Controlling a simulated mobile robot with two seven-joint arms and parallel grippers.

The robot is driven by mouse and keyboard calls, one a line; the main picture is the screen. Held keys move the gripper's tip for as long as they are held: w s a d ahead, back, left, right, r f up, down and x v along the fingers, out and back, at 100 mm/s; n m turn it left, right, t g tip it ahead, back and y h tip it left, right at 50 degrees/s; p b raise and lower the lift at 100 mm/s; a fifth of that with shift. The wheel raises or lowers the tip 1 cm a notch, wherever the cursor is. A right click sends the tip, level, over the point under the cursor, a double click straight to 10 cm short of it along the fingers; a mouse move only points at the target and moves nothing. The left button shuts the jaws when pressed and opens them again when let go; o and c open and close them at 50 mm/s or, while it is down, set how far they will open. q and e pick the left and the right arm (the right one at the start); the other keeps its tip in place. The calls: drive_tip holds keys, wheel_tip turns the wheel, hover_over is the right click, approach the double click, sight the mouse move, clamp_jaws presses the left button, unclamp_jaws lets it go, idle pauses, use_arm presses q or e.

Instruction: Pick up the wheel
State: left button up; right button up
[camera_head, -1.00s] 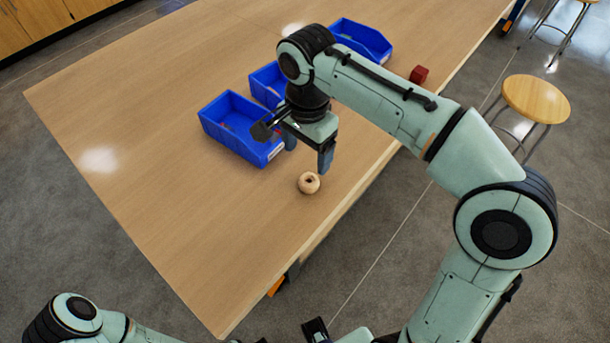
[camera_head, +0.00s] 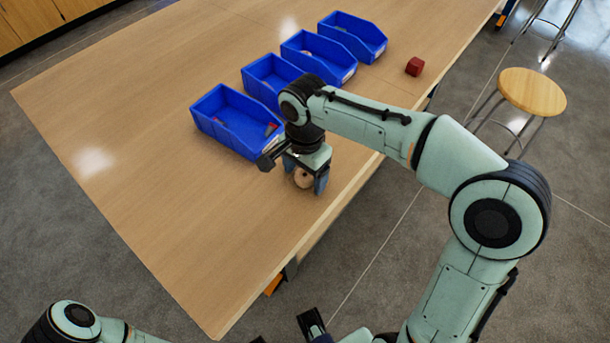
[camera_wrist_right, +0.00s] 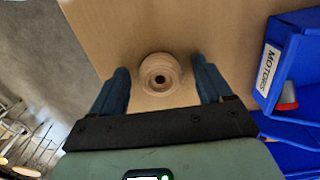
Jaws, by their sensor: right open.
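The wheel (camera_head: 304,178) is a small round tan piece with a dark centre hole. It rests on the wooden table (camera_head: 150,150) near the front edge. My right gripper (camera_head: 305,184) is open and lowered over it, with a finger on each side. In the right wrist view the wheel (camera_wrist_right: 160,75) shows between the two blue fingertips (camera_wrist_right: 162,80), with a gap on both sides. Part of the wheel is hidden by the gripper in the head view.
Several blue bins stand in a row behind the gripper, the nearest bin (camera_head: 232,120) just left of it. A red block (camera_head: 415,66) lies farther along the table edge. A stool (camera_head: 532,92) stands on the floor at right. The table's left part is clear.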

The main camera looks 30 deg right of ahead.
drive_tip(key=c, duration=1.1)
drive_tip(key=shift+r, duration=0.15)
